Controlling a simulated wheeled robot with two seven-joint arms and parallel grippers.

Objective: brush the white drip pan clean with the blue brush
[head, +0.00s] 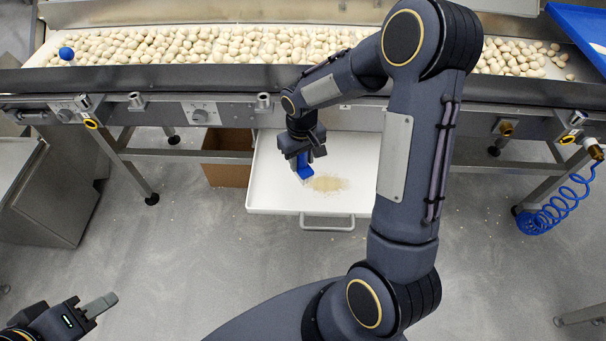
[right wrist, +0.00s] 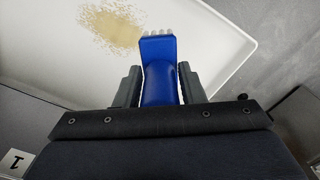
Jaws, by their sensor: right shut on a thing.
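The white drip pan (head: 270,185) is pulled out below the conveyor, with a patch of tan crumbs (head: 328,183) on its floor. In the right wrist view the pan (right wrist: 190,20) fills the upper part, and the crumbs (right wrist: 112,28) lie up and left of the brush. My right gripper (head: 303,160) is over the pan, shut on the blue brush (head: 304,168). In the right wrist view the brush (right wrist: 159,75) sits between the two fingers, with white bristles at its far end. Whether the bristles touch the pan is unclear. My left gripper (head: 100,305) is empty at the lower left; its finger gap cannot be made out.
A cardboard box (head: 226,165) stands on the floor left of the pan. A blue coiled hose (head: 550,213) hangs at the right.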

